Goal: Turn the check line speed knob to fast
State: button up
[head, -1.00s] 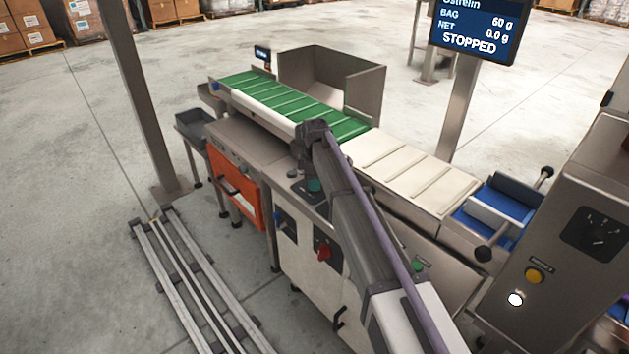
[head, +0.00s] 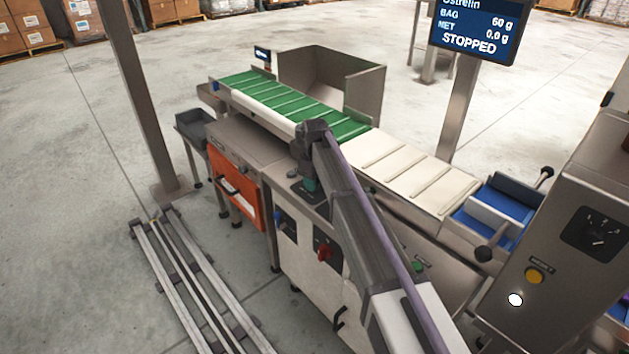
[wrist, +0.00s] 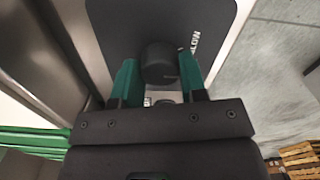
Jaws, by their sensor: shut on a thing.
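The black round speed knob (wrist: 160,62) stands on a dark plate (wrist: 205,18) in the wrist view. The word SLOW is printed to its right; other lettering below it is mostly covered by my gripper. My gripper (wrist: 158,72) has its green fingers on either side of the knob and is shut on it. I cannot read clearly where the knob points. In the head view my gripper (head: 310,184) is down at the dark plate (head: 308,198) on the cabinet top, beside the conveyor; the knob is hidden there.
The green belt (head: 285,98) and white belt (head: 415,168) run behind my gripper. A red rotary switch (head: 323,252) is on the cabinet front, left of my arm. The display (head: 475,28) reads STOPPED. A steel control box (head: 560,240) stands at right.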

jog(key=m, duration=0.5)
jog(key=shift+m, duration=0.3)
dwell(0.4)
jog(key=o, duration=0.9)
notch_tip(320, 180, up, 11)
jog(key=p, duration=1)
jog(key=shift+f+p, duration=0.1)
jog(key=shift+p, duration=0.3)
